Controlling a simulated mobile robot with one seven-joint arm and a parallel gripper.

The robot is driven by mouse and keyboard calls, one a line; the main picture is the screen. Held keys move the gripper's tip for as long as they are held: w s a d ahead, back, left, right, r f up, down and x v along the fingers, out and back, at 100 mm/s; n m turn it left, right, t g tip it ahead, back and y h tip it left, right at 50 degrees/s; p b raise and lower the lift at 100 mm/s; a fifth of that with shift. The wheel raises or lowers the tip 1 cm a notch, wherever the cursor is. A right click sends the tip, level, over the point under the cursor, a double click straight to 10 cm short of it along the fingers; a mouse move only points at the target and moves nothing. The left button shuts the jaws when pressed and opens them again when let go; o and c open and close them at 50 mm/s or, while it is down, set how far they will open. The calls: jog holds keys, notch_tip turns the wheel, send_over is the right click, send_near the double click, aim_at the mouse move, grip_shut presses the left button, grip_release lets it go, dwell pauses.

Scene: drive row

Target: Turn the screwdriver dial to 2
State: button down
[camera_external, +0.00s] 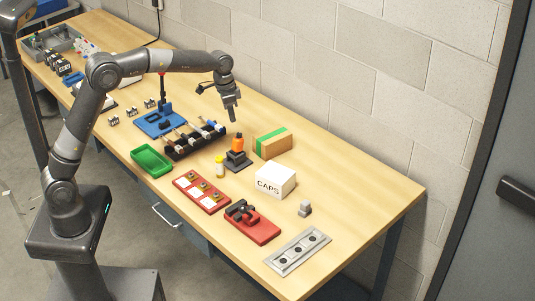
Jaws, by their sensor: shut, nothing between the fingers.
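My gripper (233,115) is shut and empty. It points down above the back middle of the bench, apart from the things below it. An orange and black upright tool (238,144) stands in a dark base below and slightly right of my gripper. A slim dark upright tool with an orange band (162,88) stands over a blue fixture (160,123) to the left, partly behind my arm. I cannot tell which of these is the screwdriver. The dial, its numbers and its setting are too small to make out.
A dark rack (178,154) with several tools lies left of the orange tool. A green tray (151,160) and red fixtures (201,193) are in front. The back right is clear.

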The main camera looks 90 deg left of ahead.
aim_at(234, 137)
dwell(0.3)
jog(key=shift+w+r+g+h, duration=0.4)
jog(key=shift+w+h, duration=0.1)
jog(key=shift+w, duration=0.2)
jog(key=shift+s+d+f, duration=0.2)
jog(key=shift+f, duration=0.9)
jog(key=shift+s+d+f, duration=0.2)
jog(key=shift+d+f, duration=0.05)
jog(key=shift+f, duration=0.8)
jog(key=shift+s+d+f, duration=0.2)
jog(key=shift+f, duration=0.9)
jog(key=shift+w+a+f, duration=0.15)
jog(key=shift+w+a, duration=0.2)
jog(key=shift+w, duration=0.15)
jog(key=shift+s+a, duration=0.15)
jog(key=shift+a, duration=0.25)
jog(key=shift+s, duration=0.35)
jog(key=shift+w+a+r, duration=0.15)
jog(key=shift+r, duration=0.85)
jog(key=shift+w+a+r, duration=0.15)
jog(key=shift+r, duration=0.85)
jog(key=shift+w+a+r, duration=0.15)
jog(key=shift+r, duration=0.85)
